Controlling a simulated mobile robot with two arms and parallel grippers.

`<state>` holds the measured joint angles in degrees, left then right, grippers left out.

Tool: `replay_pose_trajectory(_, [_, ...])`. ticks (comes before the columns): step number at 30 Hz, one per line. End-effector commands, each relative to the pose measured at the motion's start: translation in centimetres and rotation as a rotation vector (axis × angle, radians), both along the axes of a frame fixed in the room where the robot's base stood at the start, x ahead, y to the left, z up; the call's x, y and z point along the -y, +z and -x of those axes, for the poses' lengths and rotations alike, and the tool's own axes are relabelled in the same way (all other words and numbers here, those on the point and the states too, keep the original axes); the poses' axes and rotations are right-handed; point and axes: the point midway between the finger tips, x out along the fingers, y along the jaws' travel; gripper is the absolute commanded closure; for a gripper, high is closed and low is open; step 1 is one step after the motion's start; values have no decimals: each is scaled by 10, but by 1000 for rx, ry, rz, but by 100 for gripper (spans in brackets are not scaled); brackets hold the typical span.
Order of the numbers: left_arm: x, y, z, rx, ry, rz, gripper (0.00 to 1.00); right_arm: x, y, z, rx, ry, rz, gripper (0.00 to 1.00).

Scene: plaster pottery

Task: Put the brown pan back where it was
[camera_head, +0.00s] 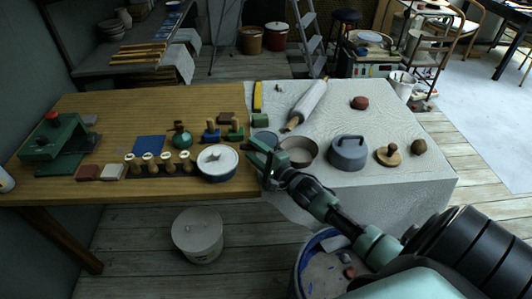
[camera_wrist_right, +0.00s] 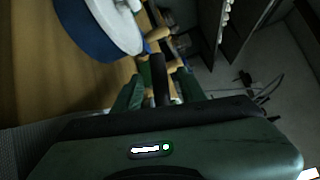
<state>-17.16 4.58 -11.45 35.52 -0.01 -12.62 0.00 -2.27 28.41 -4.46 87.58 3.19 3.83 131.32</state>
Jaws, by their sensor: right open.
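The brown pan (camera_head: 299,152) sits upright on the white cloth near the table's front, just right of the wooden board's edge. My right gripper (camera_head: 261,155) is at the pan's left side, between it and the white-lidded blue pot (camera_head: 217,163). In the right wrist view its open fingers (camera_wrist_right: 158,88) stand either side of a dark bar (camera_wrist_right: 157,78), which looks like the pan's handle. I cannot tell whether they touch it. The gripper hides the pan's left side in the head view. My left gripper is out of view.
Wooden pegs (camera_head: 158,165) stand left of the white-lidded pot. A rolling pin (camera_head: 307,104) lies behind. Cloth at the front right is clear.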

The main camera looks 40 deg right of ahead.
Motion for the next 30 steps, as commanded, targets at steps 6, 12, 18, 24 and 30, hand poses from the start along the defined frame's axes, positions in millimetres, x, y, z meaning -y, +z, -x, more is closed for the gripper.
replay_pose_trajectory(6, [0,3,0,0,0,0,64,4,2,48,-3,1,1,59])
replay_pose_trajectory(12, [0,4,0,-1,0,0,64,7,4,86,-2,1,0,59])
replay_pose_trajectory(18, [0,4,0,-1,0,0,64,8,6,104,0,0,1,59])
replay_pose_trajectory(24, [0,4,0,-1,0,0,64,9,7,106,1,0,1,59])
replay_pose_trajectory(30, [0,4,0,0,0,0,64,8,6,106,-3,-1,7,59])
